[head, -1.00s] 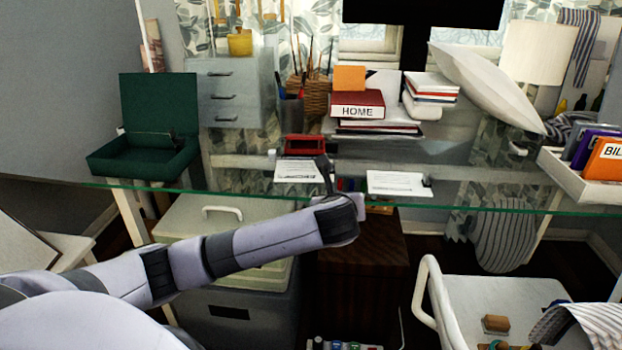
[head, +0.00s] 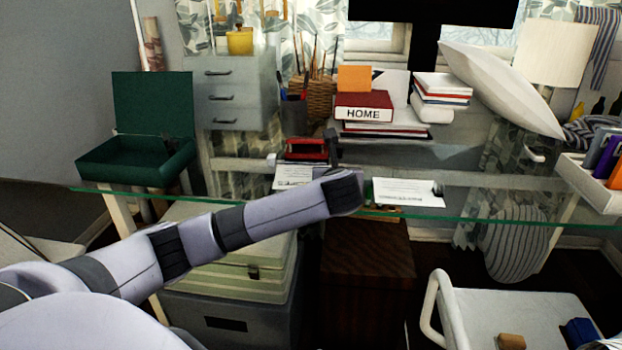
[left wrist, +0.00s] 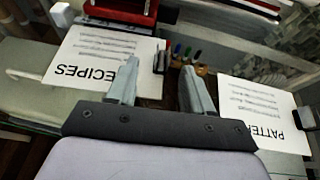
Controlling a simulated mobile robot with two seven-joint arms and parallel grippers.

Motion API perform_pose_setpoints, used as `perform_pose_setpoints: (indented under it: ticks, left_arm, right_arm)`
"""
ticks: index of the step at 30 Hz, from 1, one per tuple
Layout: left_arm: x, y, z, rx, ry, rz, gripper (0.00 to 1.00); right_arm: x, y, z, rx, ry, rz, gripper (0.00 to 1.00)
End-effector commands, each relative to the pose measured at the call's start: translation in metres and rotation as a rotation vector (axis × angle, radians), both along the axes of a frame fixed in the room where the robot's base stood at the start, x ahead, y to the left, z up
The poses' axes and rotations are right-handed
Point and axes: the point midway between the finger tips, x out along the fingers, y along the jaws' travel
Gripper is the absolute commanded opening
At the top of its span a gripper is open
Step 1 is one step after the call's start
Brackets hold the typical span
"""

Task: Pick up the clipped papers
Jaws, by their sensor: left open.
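Two clipped papers lie on the glass desk. The left sheet (head: 292,175), marked RECIPES in the left wrist view (left wrist: 95,55), has a black clip (left wrist: 160,58) at its right edge. The right sheet (head: 405,192), marked PATTER with the rest cut off in the left wrist view (left wrist: 262,105), has a black clip (head: 437,188) at its right edge. My left gripper (left wrist: 160,75) is open and empty, its fingers between the two sheets, nearer RECIPES and its clip. In the head view my left wrist hides most of the gripper. My right gripper is not in view.
A red box (head: 306,148) lies behind RECIPES. Books and the HOME binder (head: 364,112) are stacked behind. An open green box (head: 140,160) sits left, a white tray of binders (head: 590,185) right.

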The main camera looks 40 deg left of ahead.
Motion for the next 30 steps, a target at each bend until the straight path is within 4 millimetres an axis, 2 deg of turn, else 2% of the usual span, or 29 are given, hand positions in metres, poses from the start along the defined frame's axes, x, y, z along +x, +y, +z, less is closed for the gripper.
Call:
perform_pose_setpoints:
  ticks: [4,9,19,21,24,30]
  left_arm:
    - [0.018,0.009,-0.002,-0.002,-0.002,0.003,0.51]
    - [0.029,0.018,-0.009,-0.001,0.001,0.002,0.51]
    - [0.032,0.020,-0.009,-0.001,-0.001,0.000,0.51]
    - [0.032,0.020,-0.009,-0.001,-0.001,0.000,0.28]
    - [0.032,0.020,-0.009,-0.001,-0.001,0.000,0.00]
    - [0.032,0.020,-0.009,-0.001,-0.001,0.000,0.00]
  right_arm:
    - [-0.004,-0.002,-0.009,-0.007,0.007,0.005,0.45]
    - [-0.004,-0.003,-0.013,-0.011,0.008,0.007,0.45]
    - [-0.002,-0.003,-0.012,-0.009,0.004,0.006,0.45]
    - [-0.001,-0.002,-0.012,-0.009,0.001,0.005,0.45]
    - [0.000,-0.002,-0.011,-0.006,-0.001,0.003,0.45]
    - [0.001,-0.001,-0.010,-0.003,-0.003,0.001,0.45]
